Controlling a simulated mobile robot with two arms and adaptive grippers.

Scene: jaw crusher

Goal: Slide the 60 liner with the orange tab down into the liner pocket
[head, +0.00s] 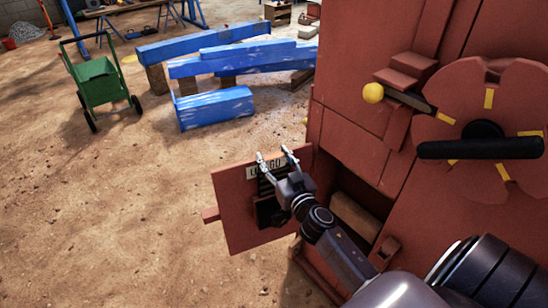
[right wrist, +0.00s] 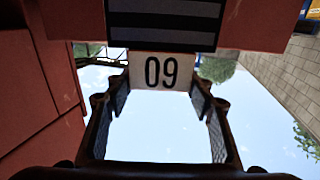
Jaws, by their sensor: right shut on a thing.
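My right gripper (head: 278,158) is shut on the 60 liner at its white number plate (right wrist: 162,72); in the right wrist view the number reads upside down between the fingers. The liner's dark ribbed face (head: 265,185) shows partly beside my gripper, and a dark striped part is at the top of the right wrist view (right wrist: 165,22). The liner is in front of a red panel (head: 232,205) beside the crusher. No orange tab can be made out, and I cannot tell where the pocket's edges are or how deep the liner is. My left gripper is not in view.
The red crusher (head: 345,130) fills the right side, with a yellow-knobbed lever (head: 373,93) and a black-handled wheel (head: 480,148). A low opening (head: 352,190) is behind my right arm. Blue beams (head: 215,108) and a green cart (head: 97,82) stand beyond. Sandy ground at left is clear.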

